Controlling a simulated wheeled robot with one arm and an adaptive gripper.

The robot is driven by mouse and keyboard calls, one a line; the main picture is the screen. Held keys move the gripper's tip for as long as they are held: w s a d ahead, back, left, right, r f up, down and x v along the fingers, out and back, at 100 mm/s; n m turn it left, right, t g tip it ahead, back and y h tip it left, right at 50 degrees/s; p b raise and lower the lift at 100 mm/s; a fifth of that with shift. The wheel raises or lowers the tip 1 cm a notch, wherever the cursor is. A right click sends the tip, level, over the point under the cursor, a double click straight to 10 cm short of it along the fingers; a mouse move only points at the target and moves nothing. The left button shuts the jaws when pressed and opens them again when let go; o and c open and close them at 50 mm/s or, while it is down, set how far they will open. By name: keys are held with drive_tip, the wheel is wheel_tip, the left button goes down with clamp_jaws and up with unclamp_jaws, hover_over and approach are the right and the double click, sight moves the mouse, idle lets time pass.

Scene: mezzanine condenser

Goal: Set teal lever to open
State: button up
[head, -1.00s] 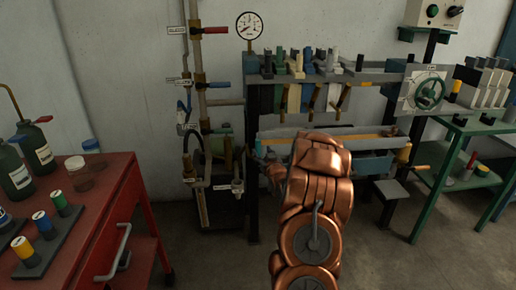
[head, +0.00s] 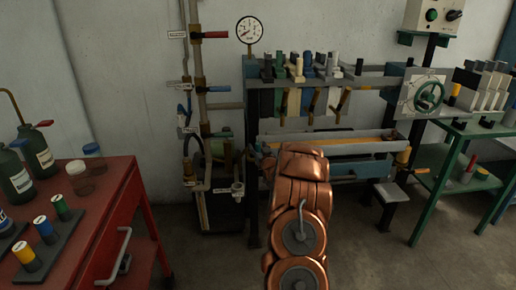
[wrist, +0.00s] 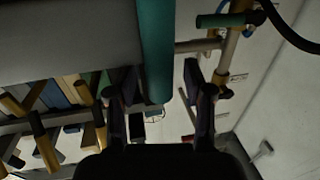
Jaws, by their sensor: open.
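In the head view my copper arm covers the gripper, and I cannot make out the teal lever there.
A rack (head: 375,82) with several upright handles and brass hanging levers stands behind my arm. A red bench (head: 105,200) stands left, a green table (head: 440,180) right.

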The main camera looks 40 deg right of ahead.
drive_tip(key=shift+w, duration=0.15)
drive_tip(key=shift+c, duration=0.5)
clamp_jaws()
